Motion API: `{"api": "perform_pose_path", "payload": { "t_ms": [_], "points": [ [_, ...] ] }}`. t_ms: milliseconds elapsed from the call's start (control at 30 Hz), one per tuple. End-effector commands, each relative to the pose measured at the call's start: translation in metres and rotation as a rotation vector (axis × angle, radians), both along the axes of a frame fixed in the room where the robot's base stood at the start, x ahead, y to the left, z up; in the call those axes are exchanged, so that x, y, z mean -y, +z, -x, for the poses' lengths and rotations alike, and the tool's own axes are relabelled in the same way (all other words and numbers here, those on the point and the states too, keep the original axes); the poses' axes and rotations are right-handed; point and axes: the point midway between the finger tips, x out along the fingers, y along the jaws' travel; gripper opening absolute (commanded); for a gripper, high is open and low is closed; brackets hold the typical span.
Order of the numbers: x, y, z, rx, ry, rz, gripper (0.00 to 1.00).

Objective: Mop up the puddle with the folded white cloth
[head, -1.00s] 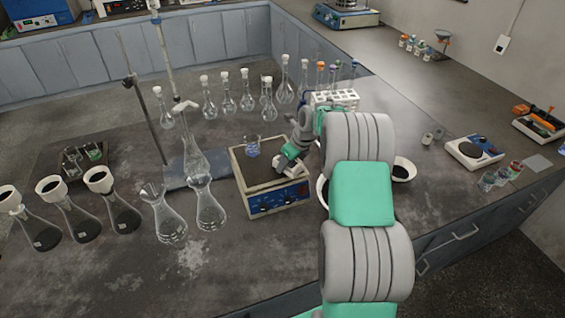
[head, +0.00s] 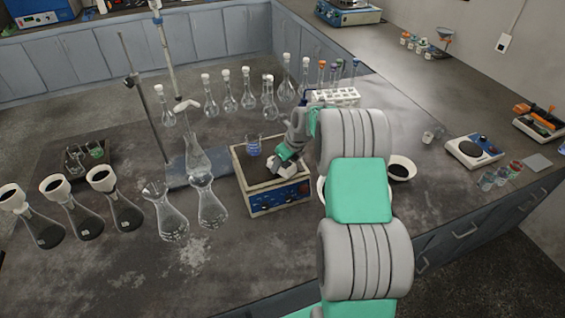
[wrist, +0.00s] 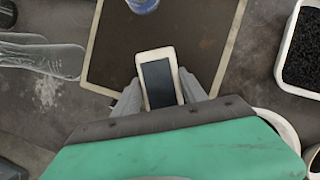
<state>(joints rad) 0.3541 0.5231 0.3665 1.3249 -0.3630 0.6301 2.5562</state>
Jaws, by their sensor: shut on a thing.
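My gripper (wrist: 160,92) is shut on a small rectangular block (wrist: 158,78) with a white rim and a dark face. I cannot tell whether this is the folded white cloth; no other folded white cloth is clear. In the head view my gripper (head: 284,168) is over the right part of the dark-topped shaker box (head: 262,207). The arm hides part of the bench behind it. I cannot make out a puddle for certain. Pale patches (head: 192,250) on the bench in front of the flasks look like wear or stains.
A beaker with blue liquid (head: 253,147) stands on the box top, left of my gripper. Glass flasks (head: 212,208) stand close left of the box. A white bowl of black grains (head: 402,168) sits right of my arm.

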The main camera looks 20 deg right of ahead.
Motion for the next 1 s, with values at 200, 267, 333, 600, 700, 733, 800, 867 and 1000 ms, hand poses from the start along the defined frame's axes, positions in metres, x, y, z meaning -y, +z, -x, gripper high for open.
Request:
{"api": "perform_pose_path", "payload": {
  "t_ms": [200, 267, 333, 600, 700, 733, 800, 867, 1000],
  "points": [
    [0.001, 0.029, -0.002, 0.007, 0.0, 0.002, 0.1],
    [0.001, 0.036, -0.002, 0.007, 0.0, 0.002, 0.1],
    [0.001, 0.044, -0.002, 0.007, -0.001, 0.002, 0.1],
    [0.001, 0.068, -0.002, 0.005, -0.001, 0.002, 0.1],
    [0.001, 0.069, -0.002, 0.005, 0.0, 0.001, 0.1],
    [0.001, 0.068, -0.002, 0.005, -0.001, 0.002, 0.1],
    [0.001, 0.068, -0.002, 0.005, -0.001, 0.002, 0.1],
    [0.0, 0.068, -0.001, 0.006, 0.003, 0.002, 0.1],
    [-0.008, 0.068, 0.004, 0.006, 0.075, 0.001, 0.1]
  ]
}}
